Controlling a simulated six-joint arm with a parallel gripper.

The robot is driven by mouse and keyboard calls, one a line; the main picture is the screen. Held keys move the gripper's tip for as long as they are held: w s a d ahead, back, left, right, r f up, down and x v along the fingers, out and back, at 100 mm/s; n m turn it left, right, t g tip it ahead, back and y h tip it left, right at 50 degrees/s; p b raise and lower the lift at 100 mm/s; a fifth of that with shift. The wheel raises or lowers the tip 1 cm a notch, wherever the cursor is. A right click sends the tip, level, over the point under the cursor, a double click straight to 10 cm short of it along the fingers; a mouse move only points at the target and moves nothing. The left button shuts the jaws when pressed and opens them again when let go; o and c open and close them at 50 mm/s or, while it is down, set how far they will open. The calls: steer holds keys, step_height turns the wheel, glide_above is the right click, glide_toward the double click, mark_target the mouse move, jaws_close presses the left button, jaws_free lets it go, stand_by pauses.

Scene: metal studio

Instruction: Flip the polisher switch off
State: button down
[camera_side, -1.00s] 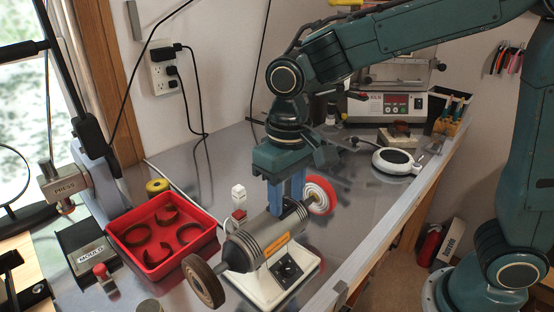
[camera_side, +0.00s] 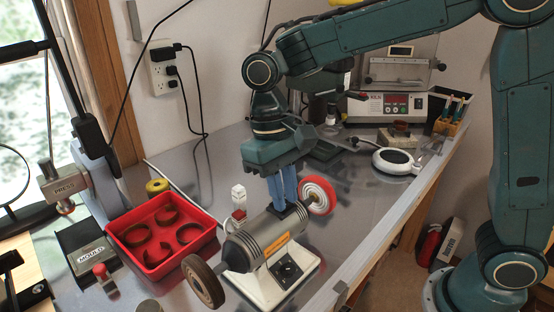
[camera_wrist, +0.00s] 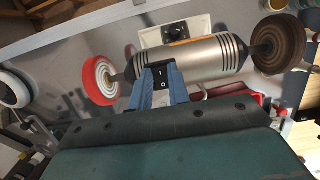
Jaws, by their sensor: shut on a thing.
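The polisher (camera_side: 262,240) is a grey motor on a white base, with a brown wheel (camera_side: 203,281) at its near end and a red-and-white wheel (camera_side: 318,195) at its far end. In the wrist view, the polisher (camera_wrist: 207,58) lies across the top. Its black switch (camera_wrist: 161,78), marked I and O, sits between my blue fingers. My gripper (camera_side: 281,203) reaches down to the far part of the motor, tilted, with its fingers shut on the switch. The fingers partly hide the switch from the side. In the wrist view, my gripper (camera_wrist: 160,72) touches it from both sides.
A red tray (camera_side: 163,236) with several dark curved pieces stands left of the polisher. A white marker post (camera_side: 238,197) stands behind the motor. A white round device (camera_side: 393,161) and a control box (camera_side: 388,105) are at the back right.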

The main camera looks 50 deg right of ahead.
mark_target(287, 204)
stand_by(0.4)
steer(key=c, duration=1.3)
jaws_free()
steer(key=shift+s+a+t, duration=0.1)
steer(key=shift+s+t, duration=0.05)
steer(key=shift+t, duration=0.25)
steer(key=shift+s+t, duration=0.2)
steer(key=shift+t, duration=0.7)
step_height(287, 204, up, 13)
steer(key=shift+s+d+f+t, duration=0.95)
steer(key=shift+s+d+f, duration=0.35)
steer(key=shift+s+d, duration=1.2)
steer(key=shift+s+d+f+t, duration=0.9)
steer(key=shift+s+d+f, duration=0.35)
steer(key=shift+s+d, duration=1.25)
steer(key=shift+s+d+f+t, duration=0.95)
steer(key=shift+s+d+f, duration=0.35)
steer(key=shift+s+d, duration=1.15)
